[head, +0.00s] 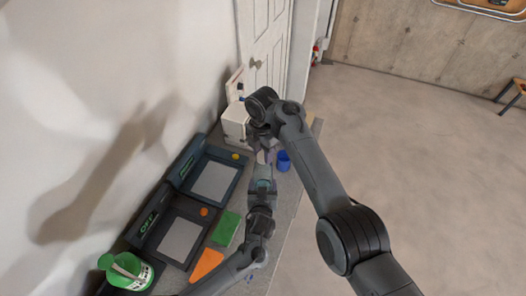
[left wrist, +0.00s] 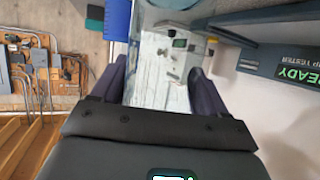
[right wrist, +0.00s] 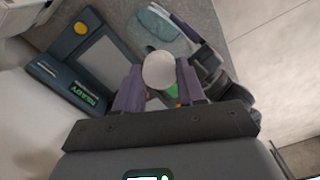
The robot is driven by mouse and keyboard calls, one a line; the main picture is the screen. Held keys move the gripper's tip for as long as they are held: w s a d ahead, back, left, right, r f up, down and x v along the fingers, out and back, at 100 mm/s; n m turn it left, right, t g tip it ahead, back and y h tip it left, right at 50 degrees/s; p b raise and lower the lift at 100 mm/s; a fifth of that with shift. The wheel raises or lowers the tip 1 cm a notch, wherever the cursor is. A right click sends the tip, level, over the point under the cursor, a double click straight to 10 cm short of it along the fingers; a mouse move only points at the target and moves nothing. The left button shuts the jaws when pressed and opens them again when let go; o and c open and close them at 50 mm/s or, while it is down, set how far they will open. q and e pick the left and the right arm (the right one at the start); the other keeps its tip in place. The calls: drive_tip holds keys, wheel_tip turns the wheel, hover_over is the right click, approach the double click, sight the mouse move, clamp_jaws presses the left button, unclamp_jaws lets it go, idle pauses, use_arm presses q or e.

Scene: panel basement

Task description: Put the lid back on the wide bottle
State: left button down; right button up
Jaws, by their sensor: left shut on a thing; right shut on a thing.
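My left gripper (left wrist: 158,68) is shut on the clear wide bottle (left wrist: 158,90), which fills the space between its purple fingers. The bottle also shows as a pale teal, see-through shape in the right wrist view (right wrist: 165,28), where it looks tilted. My right gripper (right wrist: 159,66) is shut on a round white lid (right wrist: 158,71). The lid is apart from the bottle in that picture. In the head view my right gripper (head: 264,149) is just beyond my left gripper (head: 262,180), above the bench; the lid is too small to make out there.
A blue cup (head: 284,161) stands close right of the grippers. Two dark testers with grey pads (head: 214,182) (head: 180,241) line the wall side. A green mat (head: 225,228), an orange mat (head: 206,264) and a green-and-white container (head: 125,270) lie nearer. A white box (head: 236,121) stands behind.

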drive_tip(key=shift+c, duration=0.6)
drive_tip(key=m, duration=0.6)
drive_tip(key=shift+m, duration=0.4)
drive_tip(key=m, duration=1.2)
drive_tip(key=shift+m, duration=0.4)
drive_tip(key=m, duration=0.5)
drive_tip(key=shift+m, duration=0.4)
drive_tip(key=m, duration=0.3)
drive_tip(key=o, duration=1.2)
drive_tip(key=shift+c, duration=0.2)
